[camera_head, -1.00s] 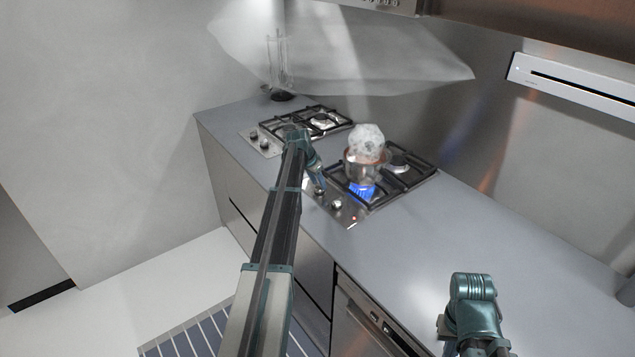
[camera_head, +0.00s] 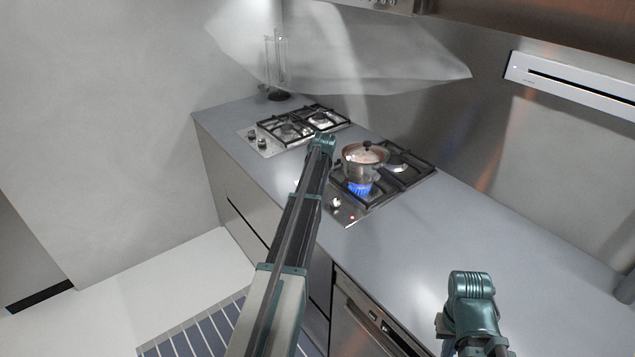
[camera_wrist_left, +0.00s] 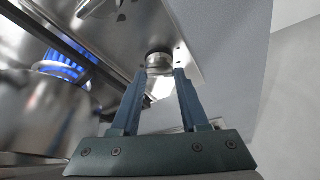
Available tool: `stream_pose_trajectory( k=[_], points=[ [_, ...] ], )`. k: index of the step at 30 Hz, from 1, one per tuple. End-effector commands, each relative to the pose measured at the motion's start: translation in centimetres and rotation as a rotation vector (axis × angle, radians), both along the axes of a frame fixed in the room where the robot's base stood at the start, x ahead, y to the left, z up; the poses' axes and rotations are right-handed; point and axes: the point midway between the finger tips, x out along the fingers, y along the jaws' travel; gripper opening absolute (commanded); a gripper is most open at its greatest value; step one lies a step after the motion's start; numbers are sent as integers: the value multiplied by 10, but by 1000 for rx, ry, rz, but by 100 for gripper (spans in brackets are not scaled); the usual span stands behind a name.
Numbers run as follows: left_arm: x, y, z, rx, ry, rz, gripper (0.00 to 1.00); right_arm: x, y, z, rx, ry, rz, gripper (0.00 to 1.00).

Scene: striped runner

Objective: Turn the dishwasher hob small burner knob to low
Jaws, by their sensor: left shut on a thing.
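The near hob (camera_head: 345,216) is a steel plate with black grates, with a blue flame (camera_head: 359,188) under a pot. My left gripper (camera_wrist_left: 161,73) is shut on a round metal knob (camera_wrist_left: 158,58) at the hob's edge in the left wrist view. The fingertips lie on either side of this knob. In the head view my left arm hides the gripper and the held knob. Another knob (camera_head: 336,203) shows beside the arm, near a small red light. My right gripper (camera_head: 482,348) is at the bottom edge, its fingers cut off.
A lidded steel pot (camera_head: 364,160) stands over the flame, close to my left arm. A second hob (camera_head: 265,145) is farther left, with a glass vessel (camera_head: 277,65) behind it. The grey worktop (camera_head: 470,235) is clear on the right.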

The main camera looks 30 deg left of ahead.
Motion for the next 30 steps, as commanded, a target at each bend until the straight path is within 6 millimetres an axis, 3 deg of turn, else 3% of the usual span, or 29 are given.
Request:
stream_pose_trajectory(
  k=[15,30],
  points=[
    [3,-2,0,-1,1,372,0,0,0,0,0,0,0,0],
    [3,-3,0,-1,1,473,0,0,0,0,0,0,0,0]
  ],
)
